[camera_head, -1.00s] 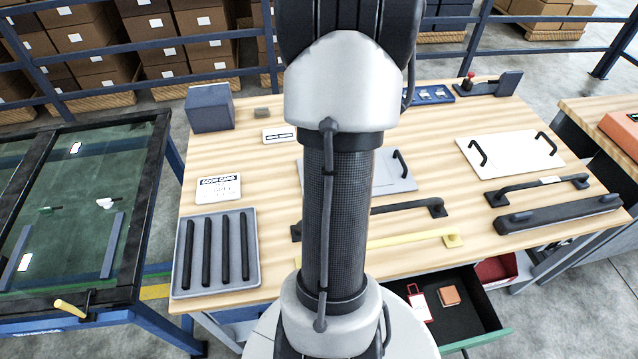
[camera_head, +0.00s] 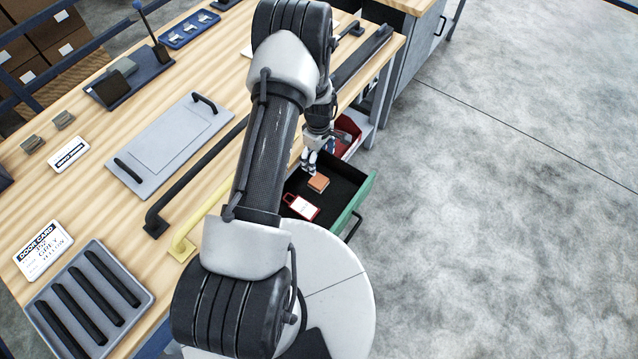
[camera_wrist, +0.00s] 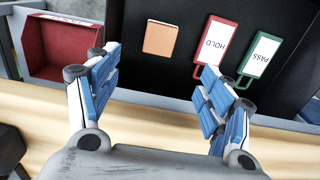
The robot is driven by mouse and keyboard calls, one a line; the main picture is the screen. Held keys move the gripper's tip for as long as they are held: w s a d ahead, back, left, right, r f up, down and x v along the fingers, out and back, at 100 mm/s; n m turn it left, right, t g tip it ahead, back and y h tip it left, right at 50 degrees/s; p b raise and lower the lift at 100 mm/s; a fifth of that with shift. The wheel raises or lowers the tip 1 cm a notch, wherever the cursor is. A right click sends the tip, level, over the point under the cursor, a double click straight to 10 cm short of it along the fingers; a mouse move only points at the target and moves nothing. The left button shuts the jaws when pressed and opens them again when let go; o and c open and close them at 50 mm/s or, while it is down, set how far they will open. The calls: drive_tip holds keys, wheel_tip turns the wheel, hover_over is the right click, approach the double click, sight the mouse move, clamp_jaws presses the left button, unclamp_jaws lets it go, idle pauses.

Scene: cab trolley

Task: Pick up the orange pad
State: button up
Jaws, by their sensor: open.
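The orange pad (camera_head: 318,183) lies flat in the open black drawer (camera_head: 345,190) with the green front. It also shows in the wrist view (camera_wrist: 160,39), on the drawer's dark floor. My gripper (camera_head: 310,160) is above the drawer, near the pad. In the wrist view my gripper (camera_wrist: 158,78) has its blue-padded fingers spread wide, with nothing between them. The pad lies beyond the fingertips there, and apart from them.
A red HOLD tag (camera_wrist: 214,47) and a green PASS tag (camera_wrist: 260,58) lie right of the pad in the wrist view. A red bin (camera_wrist: 65,48) stands beside the drawer. The wooden bench (camera_head: 130,130) carries handles, panels and a tray (camera_head: 140,290).

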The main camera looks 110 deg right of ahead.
sight(318, 180)
wheel_tip(318, 180, down, 14)
drive_tip(key=b, duration=0.3)
drive_tip(key=shift+c, duration=0.3)
drive_tip(key=c, duration=1.2)
wheel_tip(318, 180, up, 20)
drive_tip(key=p, duration=0.4)
drive_tip(key=shift+p, duration=0.35)
